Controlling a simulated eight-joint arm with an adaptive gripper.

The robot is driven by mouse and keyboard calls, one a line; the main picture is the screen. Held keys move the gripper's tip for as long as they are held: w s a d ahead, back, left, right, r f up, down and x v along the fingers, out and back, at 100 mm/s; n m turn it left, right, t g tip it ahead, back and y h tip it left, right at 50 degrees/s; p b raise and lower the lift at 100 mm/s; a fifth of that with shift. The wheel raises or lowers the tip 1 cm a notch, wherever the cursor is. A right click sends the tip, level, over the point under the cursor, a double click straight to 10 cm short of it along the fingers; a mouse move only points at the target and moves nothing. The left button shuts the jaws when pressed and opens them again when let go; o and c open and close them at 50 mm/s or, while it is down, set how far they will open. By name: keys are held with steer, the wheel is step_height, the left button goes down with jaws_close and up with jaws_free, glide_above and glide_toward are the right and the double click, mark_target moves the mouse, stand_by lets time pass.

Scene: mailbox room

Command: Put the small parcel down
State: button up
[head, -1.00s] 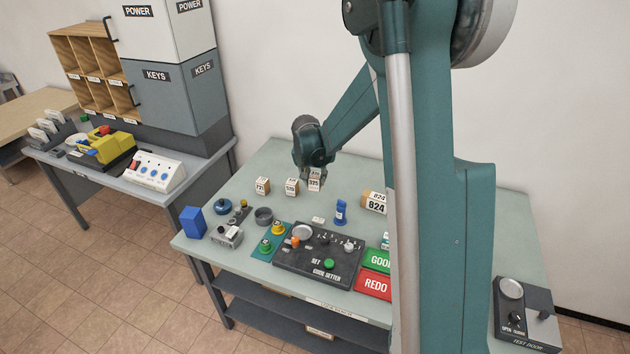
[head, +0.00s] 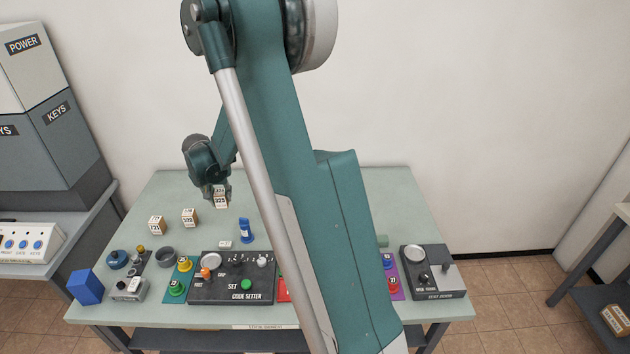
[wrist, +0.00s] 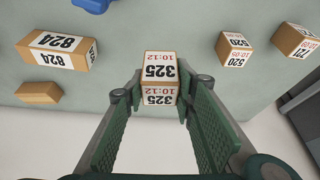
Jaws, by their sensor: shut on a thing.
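A small brown parcel with a white label reading 325 (wrist: 160,72) sits between the fingertips of my gripper (wrist: 161,92) in the wrist view. The gripper is shut on it. In the head view the parcel (head: 221,200) hangs under my gripper (head: 218,190) over the back left part of the table (head: 300,180). I cannot tell whether its underside touches the tabletop.
Two small parcels, 520 (wrist: 235,48) and 721 (wrist: 297,40), stand to one side. A larger 824 parcel (wrist: 58,50) and a plain brown box (wrist: 38,92) lie on the other. A blue stamp-like object (head: 246,232) and a code setter panel (head: 231,285) are nearer the front.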

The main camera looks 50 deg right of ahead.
steer(key=s+d+r+m+p, duration=0.1)
steer(key=s+d+m, duration=0.1)
steer(key=d, duration=1.2)
steer(key=s+d+r+m+g+p, duration=0.1)
steer(key=s+d, duration=0.3)
steer(key=d, duration=1)
steer(key=s+d+r+m+g+h+p, duration=0.1)
steer(key=s+d, duration=0.3)
steer(key=d, duration=1)
steer(key=shift+r+m+p, duration=0.35)
steer(key=shift+r+m, duration=0.45)
steer(key=shift+r, duration=0.1)
steer(key=shift+s+d+f, duration=0.1)
steer(key=shift+f, duration=3.05)
steer(key=shift+f+b, duration=0.35)
steer(key=shift+f, duration=1.5)
steer(key=shift+f, duration=0.2)
steer(key=o, duration=0.9)
